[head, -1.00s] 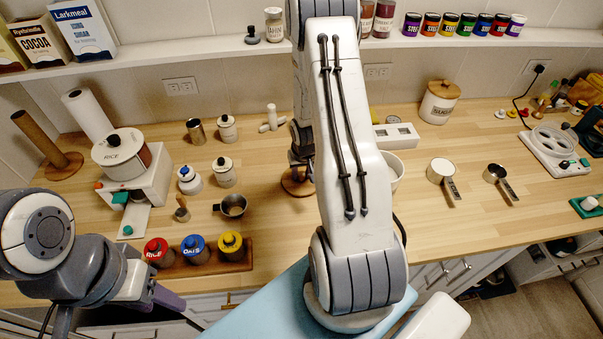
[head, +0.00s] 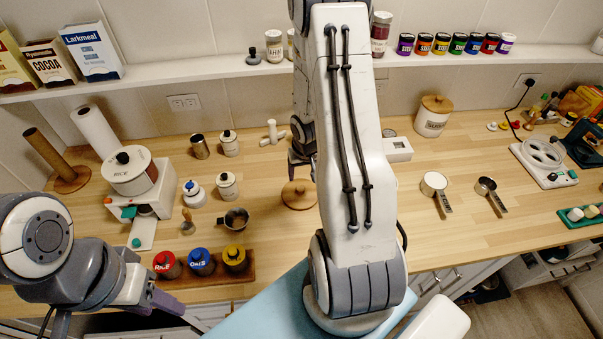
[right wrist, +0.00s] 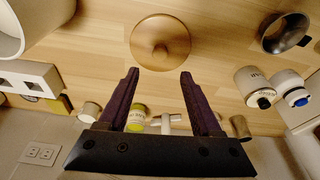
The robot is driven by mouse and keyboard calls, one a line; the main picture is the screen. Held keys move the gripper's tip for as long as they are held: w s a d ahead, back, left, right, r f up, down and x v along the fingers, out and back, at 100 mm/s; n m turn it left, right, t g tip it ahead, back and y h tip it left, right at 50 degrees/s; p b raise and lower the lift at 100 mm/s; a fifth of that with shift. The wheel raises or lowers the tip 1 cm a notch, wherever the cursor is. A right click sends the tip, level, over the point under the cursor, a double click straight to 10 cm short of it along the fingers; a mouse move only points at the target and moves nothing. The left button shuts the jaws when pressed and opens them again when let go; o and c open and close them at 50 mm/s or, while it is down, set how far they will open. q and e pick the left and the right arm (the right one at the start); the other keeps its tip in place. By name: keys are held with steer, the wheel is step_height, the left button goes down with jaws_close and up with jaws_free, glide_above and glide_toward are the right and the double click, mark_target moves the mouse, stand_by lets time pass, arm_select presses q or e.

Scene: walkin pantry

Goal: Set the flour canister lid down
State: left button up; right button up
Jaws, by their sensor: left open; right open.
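A round wooden lid with a small knob (head: 299,194) lies on the wooden counter, knob up. It also shows at the top middle of the right wrist view (right wrist: 160,42). My right gripper (head: 301,158) is open and empty, just behind the lid and apart from it; its purple fingers (right wrist: 158,75) point towards it. My left gripper (head: 182,311) is at the lower left, at the counter's front edge, away from the lid. A white open-topped vessel (right wrist: 25,25) is near the lid, mostly hidden behind my right arm in the head view; I cannot read a label.
A steel cup with a handle (head: 234,220) and white jars (head: 228,187) stand left of the lid. A rack of coloured-lid jars (head: 190,277) is at the front. A wooden-lidded canister (head: 433,116) stands at back right. Bare counter surrounds the lid.

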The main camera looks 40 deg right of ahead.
steer(key=s+a+r+n, duration=0.1)
steer(key=a+r+n, duration=0.2)
steer(key=a+r, duration=0.55)
steer(key=s+a+r+n, duration=0.1)
steer(key=a+r+n, duration=0.35)
steer(key=a, duration=0.75)
arm_select(q)
steer(key=shift+r+p, duration=0.35)
steer(key=shift+r, duration=0.35)
arm_select(e)
steer(key=s+a+r+n+g+y, duration=0.1)
steer(key=s+a+r+n, duration=0.1)
steer(key=s+a+r, duration=0.2)
steer(key=s+a+r+n+g+y, duration=0.1)
steer(key=s+a+r+n, duration=0.2)
steer(key=s+a, duration=0.4)
steer(key=s+r, duration=0.1)
steer(key=s, duration=0.5)
steer(key=shift+a+r+g, duration=0.15)
steer(key=shift+a+g, duration=0.15)
steer(key=shift+a, duration=0.1)
arm_select(q)
steer(key=shift+f, duration=0.1)
